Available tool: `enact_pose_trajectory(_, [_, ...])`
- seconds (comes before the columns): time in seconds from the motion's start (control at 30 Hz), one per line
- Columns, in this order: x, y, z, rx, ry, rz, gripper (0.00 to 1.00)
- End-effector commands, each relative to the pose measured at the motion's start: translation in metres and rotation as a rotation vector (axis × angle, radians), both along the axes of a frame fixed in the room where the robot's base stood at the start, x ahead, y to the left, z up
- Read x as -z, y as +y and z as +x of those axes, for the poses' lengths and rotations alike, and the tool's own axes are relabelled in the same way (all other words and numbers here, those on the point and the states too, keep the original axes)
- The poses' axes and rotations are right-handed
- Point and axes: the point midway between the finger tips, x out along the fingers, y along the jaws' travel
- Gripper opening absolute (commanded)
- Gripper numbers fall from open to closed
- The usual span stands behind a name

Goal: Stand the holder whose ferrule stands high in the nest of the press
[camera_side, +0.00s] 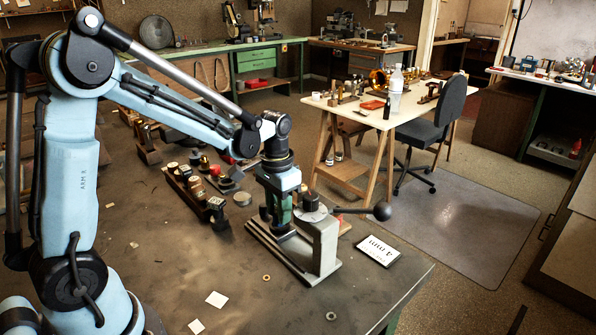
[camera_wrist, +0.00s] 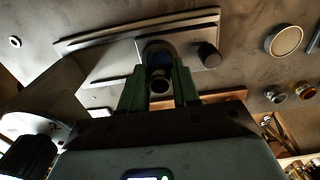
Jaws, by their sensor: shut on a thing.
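My gripper (camera_side: 282,216) is low over the base of the press (camera_side: 322,248), left of its upright. In the wrist view its green fingers (camera_wrist: 159,88) are shut on a dark round holder (camera_wrist: 157,50), with a ring-like end between them. The holder is over or on the press's base plate (camera_wrist: 110,68); I cannot tell whether it touches. The nest is hidden below the holder and fingers. The held holder's ferrule height cannot be made out. Other holders stand in a wooden rack (camera_side: 180,188) left of the press.
The press lever ends in a black ball (camera_side: 382,211) at right. A card reading 4 mm (camera_side: 377,251) lies beside the press. A round grey disc (camera_wrist: 285,40) and small parts lie near the rack. The front bench is mostly clear, with paper squares (camera_side: 216,299) and small rings (camera_side: 331,316).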

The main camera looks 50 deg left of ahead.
Motion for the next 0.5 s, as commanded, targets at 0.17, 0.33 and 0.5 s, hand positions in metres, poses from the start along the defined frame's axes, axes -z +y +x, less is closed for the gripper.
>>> enact_pose_trajectory(0.17, [0.004, 0.0, 0.0, 0.0, 0.0, 0.0, 0.0])
enact_pose_trajectory(0.33, [0.008, 0.0, 0.0, 0.0, 0.0, 0.0, 0.0])
enact_pose_trajectory(0.5, [0.012, 0.0, 0.0, 0.0, 0.0, 0.0, 0.0])
